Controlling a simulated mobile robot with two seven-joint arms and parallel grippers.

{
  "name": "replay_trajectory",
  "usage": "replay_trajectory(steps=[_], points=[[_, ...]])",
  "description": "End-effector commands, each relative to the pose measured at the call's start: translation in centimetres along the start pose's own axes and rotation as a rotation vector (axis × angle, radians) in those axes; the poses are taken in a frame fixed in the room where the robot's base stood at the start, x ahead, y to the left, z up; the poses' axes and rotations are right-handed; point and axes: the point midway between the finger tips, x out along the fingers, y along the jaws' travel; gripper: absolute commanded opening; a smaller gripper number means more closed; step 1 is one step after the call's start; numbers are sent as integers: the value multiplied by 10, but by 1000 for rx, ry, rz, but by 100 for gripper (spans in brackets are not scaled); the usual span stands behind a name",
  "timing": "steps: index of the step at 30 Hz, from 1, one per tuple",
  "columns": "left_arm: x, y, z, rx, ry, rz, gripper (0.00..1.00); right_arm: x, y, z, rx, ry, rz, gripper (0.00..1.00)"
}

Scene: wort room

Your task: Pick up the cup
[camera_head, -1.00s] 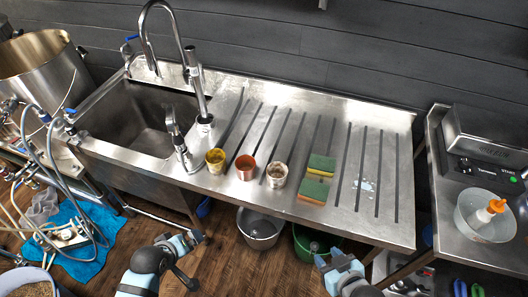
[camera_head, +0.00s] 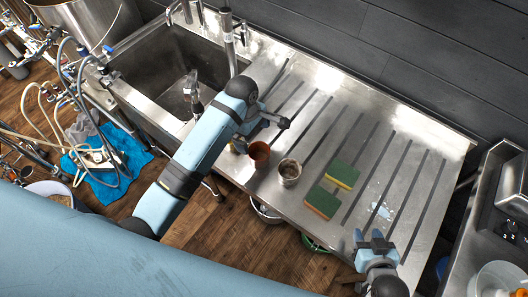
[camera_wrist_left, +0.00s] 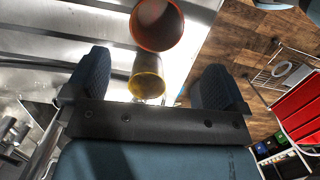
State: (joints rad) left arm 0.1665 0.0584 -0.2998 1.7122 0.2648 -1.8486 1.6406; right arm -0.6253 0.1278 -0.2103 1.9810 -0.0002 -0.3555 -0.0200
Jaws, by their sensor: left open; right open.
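Three cups stand in a row on the steel drainboard. The yellow cup (camera_wrist_left: 147,82) shows between the fingers of my left gripper (camera_wrist_left: 152,88) in the left wrist view; the gripper is open, with a gap on both sides of it. In the head view my left arm hides most of that cup and the fingers. The orange-brown cup (camera_head: 259,152) is just right of the yellow one; it also shows in the wrist view (camera_wrist_left: 157,25). A whitish-grey cup (camera_head: 289,171) is further right. My right gripper (camera_head: 373,237) is open and empty near the drainboard's front edge.
Two green-and-yellow sponges (camera_head: 342,175) (camera_head: 322,204) lie right of the cups. The sink (camera_head: 160,80) with its tall faucet (camera_head: 229,45) is at the left. A white bowl (camera_head: 498,281) is on the right counter.

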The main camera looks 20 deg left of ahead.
Motion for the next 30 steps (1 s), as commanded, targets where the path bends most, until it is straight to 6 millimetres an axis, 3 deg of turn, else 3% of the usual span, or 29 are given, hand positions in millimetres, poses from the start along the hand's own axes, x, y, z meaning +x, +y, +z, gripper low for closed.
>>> replay_trajectory(steps=[7, 15, 24, 30], points=[[47, 0, 0, 1, 0, -2, 100, -4, -3, 2, 5, -8, -2, 43], [68, 1, 0, 2, 0, 0, 100, -5, -1, -3, 5, -4, 1, 43], [108, 5, 2, 3, 1, 1, 100, -3, 2, -11, 32, -1, 14, 43], [113, 5, 2, 2, 1, 3, 100, -1, 0, -7, 43, -7, 16, 43]])
